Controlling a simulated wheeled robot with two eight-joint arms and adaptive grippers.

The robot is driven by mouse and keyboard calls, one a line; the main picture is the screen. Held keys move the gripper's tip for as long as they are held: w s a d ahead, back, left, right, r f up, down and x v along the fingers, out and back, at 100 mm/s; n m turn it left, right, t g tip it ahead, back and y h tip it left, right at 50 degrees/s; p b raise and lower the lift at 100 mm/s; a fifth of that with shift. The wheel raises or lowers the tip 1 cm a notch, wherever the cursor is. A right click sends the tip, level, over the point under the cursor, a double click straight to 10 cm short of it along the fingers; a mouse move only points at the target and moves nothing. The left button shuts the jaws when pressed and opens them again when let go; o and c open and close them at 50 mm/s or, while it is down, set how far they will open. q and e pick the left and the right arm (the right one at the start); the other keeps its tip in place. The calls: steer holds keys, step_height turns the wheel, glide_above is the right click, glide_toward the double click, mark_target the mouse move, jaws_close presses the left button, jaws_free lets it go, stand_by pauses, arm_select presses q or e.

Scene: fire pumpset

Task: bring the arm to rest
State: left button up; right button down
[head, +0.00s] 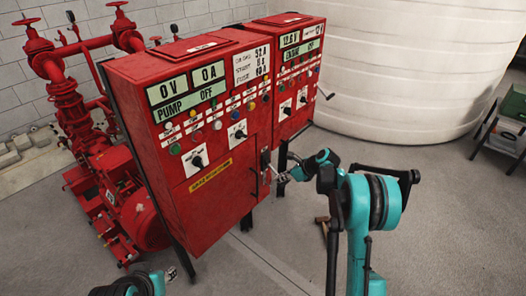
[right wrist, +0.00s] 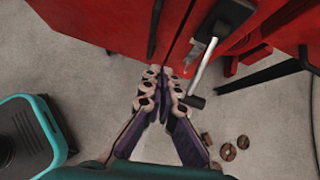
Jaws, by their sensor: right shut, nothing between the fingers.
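My right arm, teal and black, reaches in from the lower right in the head view. Its gripper (head: 281,178) is beside the near red control cabinet (head: 215,185), by a dark switch with a lever on the cabinet's narrow side. In the right wrist view the gripper's fingers (right wrist: 160,88) are together with nothing held. A grey lever (right wrist: 203,68) with a dark end lies just right of the fingertips; whether they touch is unclear. My left gripper (head: 171,273) shows only in part at the bottom left, low in front of the cabinet, and its opening is unclear.
A second red cabinet (head: 292,85) stands behind the first. Red pump pipework (head: 70,105) is at the left. A big white tank (head: 400,70) fills the back right. Several brown ring-like pieces (right wrist: 229,152) lie on the floor. Grey floor is open at the right.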

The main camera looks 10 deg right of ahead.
steer(key=s+a+r+n+h, duration=0.2)
steer(key=s+a+r+n, duration=0.1)
steer(key=s+r+n, duration=0.45)
steer(key=s+a+r+n+h, duration=0.2)
steer(key=s+r+n, duration=0.3)
steer(key=s+r, duration=0.4)
steer(key=s+f+n+t+h, duration=0.1)
steer(key=s+f+n+h, duration=0.1)
steer(key=s+n, duration=1.2)
steer(key=s+f, duration=0.1)
steer(key=s, duration=0.7)
steer(key=shift+s+h, duration=0.3)
steer(key=shift+w, duration=0.1)
